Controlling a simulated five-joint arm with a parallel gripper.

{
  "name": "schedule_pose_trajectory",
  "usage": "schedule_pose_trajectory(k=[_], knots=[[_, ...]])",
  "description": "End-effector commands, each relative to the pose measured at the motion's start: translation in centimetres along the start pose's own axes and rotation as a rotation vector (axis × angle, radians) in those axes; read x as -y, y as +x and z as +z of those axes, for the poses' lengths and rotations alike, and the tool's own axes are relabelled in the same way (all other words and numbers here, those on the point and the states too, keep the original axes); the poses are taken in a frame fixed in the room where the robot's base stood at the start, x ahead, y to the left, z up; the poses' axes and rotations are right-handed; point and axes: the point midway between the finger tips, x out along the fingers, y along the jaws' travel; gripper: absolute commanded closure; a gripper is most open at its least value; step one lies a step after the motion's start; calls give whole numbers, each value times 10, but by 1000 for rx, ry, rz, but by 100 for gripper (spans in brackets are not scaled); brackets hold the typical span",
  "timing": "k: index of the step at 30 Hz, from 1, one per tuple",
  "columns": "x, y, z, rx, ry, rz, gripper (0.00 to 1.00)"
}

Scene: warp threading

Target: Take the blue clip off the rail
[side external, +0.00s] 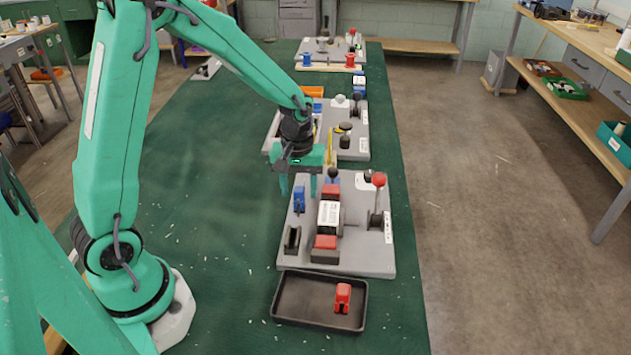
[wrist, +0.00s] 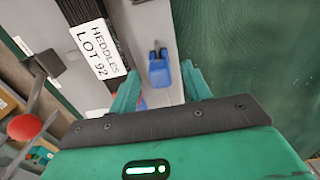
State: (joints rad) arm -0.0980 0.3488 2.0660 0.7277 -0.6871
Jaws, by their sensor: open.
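A blue clip (side external: 299,199) stands on the left part of the grey board (side external: 375,258); it also shows in the wrist view (wrist: 159,70), ahead of the fingers. A second blue piece (side external: 333,181) sits by the far red block (side external: 331,191); I cannot tell whether it is a clip. My gripper (side external: 298,186) is open and empty above the board's far left part. In the wrist view its fingers (wrist: 160,89) are apart, with the blue clip beyond the gap between them. The rail under the clip is not clear.
A white-labelled block (side external: 329,215) and a near red block (side external: 325,242) stand mid-board. A red-knobbed lever (side external: 379,180) rises at the right. A dark tray (side external: 300,312) with a red clip (side external: 343,297) lies in front. The green cloth left of the board is clear.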

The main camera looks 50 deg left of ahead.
Motion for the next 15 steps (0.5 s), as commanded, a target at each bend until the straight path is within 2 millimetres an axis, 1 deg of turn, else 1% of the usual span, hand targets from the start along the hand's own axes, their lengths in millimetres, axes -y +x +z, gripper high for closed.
schedule_pose_trajectory(k=[1, 3, 6, 10, 15], knots=[[1, 7, 0, 2, 0, -2, 52], [1, 15, 0, 2, 0, -2, 52], [0, 22, 0, 1, 0, -1, 52], [0, 27, 0, -1, 0, 1, 52], [0, 27, 0, -1, 0, 1, 52]])
